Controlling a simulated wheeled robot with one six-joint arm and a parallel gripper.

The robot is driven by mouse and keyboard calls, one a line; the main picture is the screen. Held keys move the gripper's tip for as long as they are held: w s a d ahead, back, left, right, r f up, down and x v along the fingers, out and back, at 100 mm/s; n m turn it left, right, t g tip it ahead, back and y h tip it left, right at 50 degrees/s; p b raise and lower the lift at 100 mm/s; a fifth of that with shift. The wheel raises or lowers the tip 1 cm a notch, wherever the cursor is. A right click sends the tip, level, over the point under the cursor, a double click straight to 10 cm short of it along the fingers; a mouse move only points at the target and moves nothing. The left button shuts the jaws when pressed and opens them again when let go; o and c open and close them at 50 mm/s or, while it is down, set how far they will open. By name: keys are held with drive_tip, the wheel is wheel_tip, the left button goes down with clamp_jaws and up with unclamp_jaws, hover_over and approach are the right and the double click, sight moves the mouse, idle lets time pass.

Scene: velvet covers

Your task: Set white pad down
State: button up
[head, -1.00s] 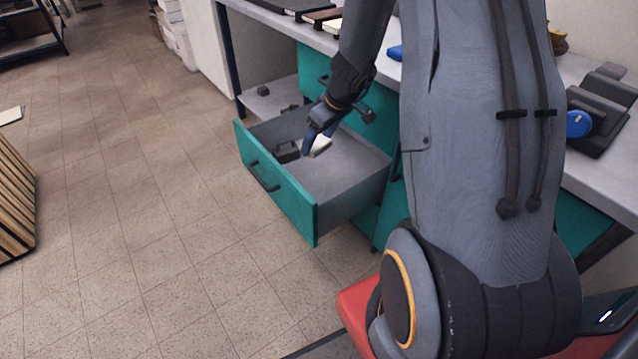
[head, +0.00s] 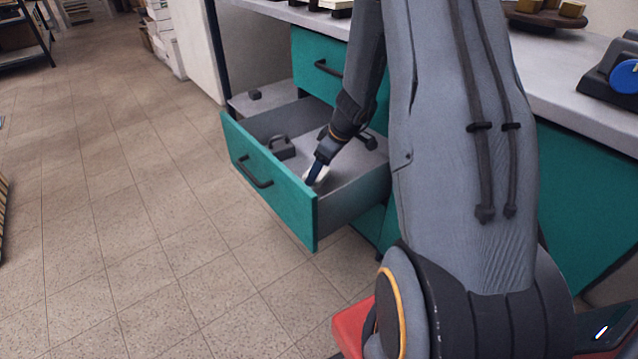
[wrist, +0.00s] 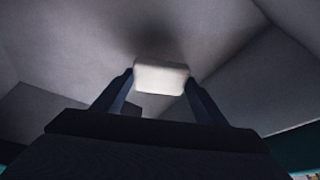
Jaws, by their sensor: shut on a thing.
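The white pad (wrist: 161,76) is between the two fingers of my gripper (wrist: 160,85) in the wrist view, with the grey drawer floor (wrist: 60,45) beyond it. In the head view the white pad (head: 316,173) shows at the fingertips of my gripper (head: 317,170), inside the open teal drawer (head: 268,183) near its front right corner. My gripper is shut on the pad. I cannot tell whether the pad touches the drawer floor; a dark shadow lies just past it in the wrist view.
A dark block-like object (head: 282,147) sits in the drawer, left of my gripper. The drawer's front panel and side walls stand close around my gripper. A grey worktop (head: 560,75) runs above, with a blue-disc device (head: 622,76) at right. Tiled floor (head: 150,220) is open at left.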

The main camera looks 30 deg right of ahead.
sight(320, 191)
drive_tip(key=shift+f+b, duration=0.75)
drive_tip(key=shift+f, duration=1.8)
drive_tip(key=shift+f+b, duration=0.15)
drive_tip(key=shift+b, duration=0.15)
drive_tip(key=o, duration=1)
drive_tip(key=shift+o, duration=0.2)
drive_tip(key=p+v, duration=0.4)
drive_tip(key=v, duration=0.8)
drive_tip(key=shift+s, duration=0.1)
